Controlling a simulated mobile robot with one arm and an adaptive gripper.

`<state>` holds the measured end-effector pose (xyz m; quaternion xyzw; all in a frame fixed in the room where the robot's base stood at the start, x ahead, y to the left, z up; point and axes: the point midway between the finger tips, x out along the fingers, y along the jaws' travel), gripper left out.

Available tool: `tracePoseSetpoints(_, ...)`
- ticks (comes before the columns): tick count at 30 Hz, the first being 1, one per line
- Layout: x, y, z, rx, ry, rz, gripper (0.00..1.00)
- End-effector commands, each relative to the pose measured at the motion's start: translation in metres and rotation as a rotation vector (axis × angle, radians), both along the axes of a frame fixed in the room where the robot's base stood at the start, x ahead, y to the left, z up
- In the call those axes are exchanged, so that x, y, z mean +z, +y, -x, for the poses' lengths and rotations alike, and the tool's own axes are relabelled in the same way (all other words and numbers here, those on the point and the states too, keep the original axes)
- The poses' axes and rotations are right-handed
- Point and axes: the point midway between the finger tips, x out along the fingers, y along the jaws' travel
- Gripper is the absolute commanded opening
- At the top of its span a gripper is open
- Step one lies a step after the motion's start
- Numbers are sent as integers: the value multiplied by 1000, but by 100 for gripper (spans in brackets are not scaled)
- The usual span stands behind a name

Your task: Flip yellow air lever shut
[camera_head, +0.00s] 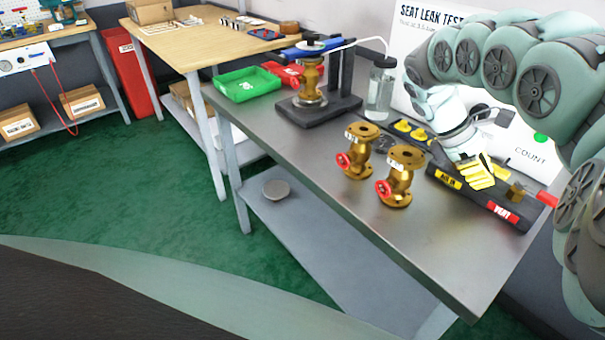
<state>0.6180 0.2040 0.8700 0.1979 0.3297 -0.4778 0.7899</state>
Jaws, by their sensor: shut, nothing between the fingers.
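A dark valve manifold bar (465,189) lies along the right rear of the grey metal bench, with a yellow label and a red "VENT" label (503,211). My gripper (482,178) reaches down from the upper right to just above this bar, between the two labels. Its yellow and black fingers look closed and hold nothing. The yellow air lever cannot be made out apart from the yellow at my fingers; the hand may hide it. A brass fitting (516,192) with a red handle (547,198) is at the bar's right end.
Two brass valves with red handwheels (357,152) (400,178) stand in front of the bar. A clamped valve on a black stand (310,85), a clear bottle (379,90) and a green tray (248,84) are farther left. The bench front (420,250) is clear.

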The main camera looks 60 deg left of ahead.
Motion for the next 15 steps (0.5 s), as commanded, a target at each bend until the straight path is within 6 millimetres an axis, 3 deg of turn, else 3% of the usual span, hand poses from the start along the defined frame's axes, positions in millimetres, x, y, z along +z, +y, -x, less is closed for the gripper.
tracePoseSetpoints(5,8,5,0,-4,-7,1,0)
tracePoseSetpoints(15,53,50,26,4,-2,-7,0)
